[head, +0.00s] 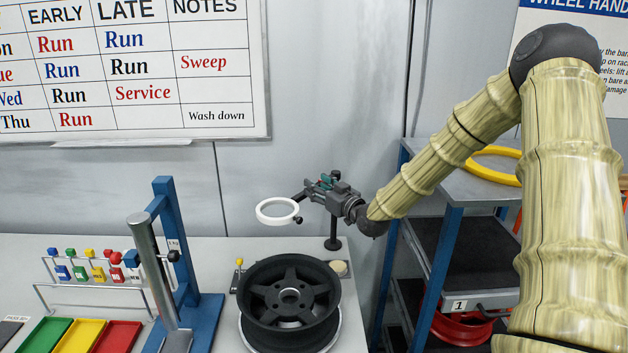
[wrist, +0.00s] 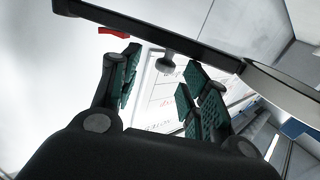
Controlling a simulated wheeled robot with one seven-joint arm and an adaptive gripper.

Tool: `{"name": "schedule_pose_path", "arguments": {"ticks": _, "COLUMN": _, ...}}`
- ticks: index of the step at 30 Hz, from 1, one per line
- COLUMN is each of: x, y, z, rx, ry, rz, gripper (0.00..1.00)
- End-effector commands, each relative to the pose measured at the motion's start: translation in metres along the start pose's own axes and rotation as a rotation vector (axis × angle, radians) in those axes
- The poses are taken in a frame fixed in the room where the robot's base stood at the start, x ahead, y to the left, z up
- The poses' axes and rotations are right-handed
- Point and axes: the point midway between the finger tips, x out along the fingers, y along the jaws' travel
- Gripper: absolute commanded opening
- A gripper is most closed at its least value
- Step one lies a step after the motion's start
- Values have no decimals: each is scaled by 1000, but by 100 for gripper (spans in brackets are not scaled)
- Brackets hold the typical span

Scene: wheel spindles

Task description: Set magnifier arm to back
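The magnifier stands on the bench, with a white ring lens (head: 277,211) over the wheel's far side and a dark upright post (head: 333,232) to its right. My gripper (head: 318,186) is at the magnifier's arm, between lens and post, and hides much of it in the head view. In the wrist view the dark magnifier arm (wrist: 200,46) crosses just past my fingertips, with the ring (wrist: 285,92) at right. My gripper (wrist: 160,78) has its fingers apart. A small grey knob (wrist: 168,63) under the arm shows between them; no finger visibly grips it.
A black wheel (head: 290,300) sits on the bench in front of the magnifier. A blue press frame (head: 165,260) and coloured trays (head: 80,335) are at left. A shelf rack (head: 450,190) with a yellow ring (head: 490,165) stands right. The wall is close behind.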

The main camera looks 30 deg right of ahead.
Motion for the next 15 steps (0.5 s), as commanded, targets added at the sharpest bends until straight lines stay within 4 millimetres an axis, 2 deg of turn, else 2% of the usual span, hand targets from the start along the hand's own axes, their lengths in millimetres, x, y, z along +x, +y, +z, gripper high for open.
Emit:
{"name": "schedule_pose_path", "arguments": {"ticks": 7, "x": 26, "y": -3, "z": 3, "rx": 1, "ry": -5, "rz": -4, "gripper": 41}}
{"name": "schedule_pose_path", "arguments": {"ticks": 15, "x": 33, "y": -2, "z": 4, "rx": 1, "ry": -6, "rz": -1, "gripper": 41}}
